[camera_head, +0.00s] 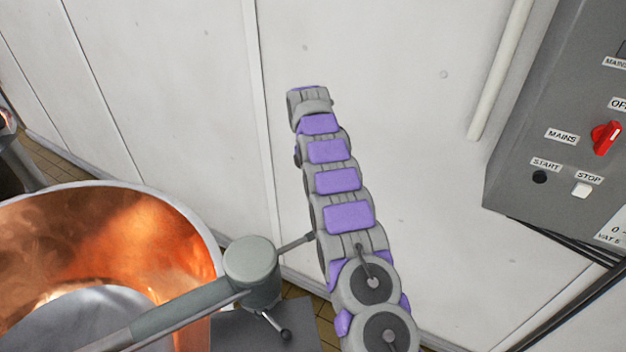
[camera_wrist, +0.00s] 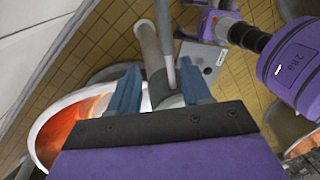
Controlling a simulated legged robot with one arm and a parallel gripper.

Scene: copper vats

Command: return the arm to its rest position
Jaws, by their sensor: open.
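My arm (camera_head: 335,185), grey with purple pads, stretches up and away in front of the pale wall in the head view. Its far end (camera_head: 310,105) shows there, but the fingers cannot be made out. In the wrist view my gripper (camera_wrist: 160,88) has two blue fingers spread apart, with nothing held between them. A grey post (camera_wrist: 150,45) shows beyond the gap; its distance from the fingers is hard to tell.
A copper vat (camera_head: 205,235) with a grey beam and round hub (camera_head: 250,262) stands left, close beside my arm. A grey control box (camera_head: 540,140) with a red switch (camera_head: 606,138) hangs right. The wall (camera_head: 400,60) stands behind; tiled floor (camera_wrist: 110,35) lies below.

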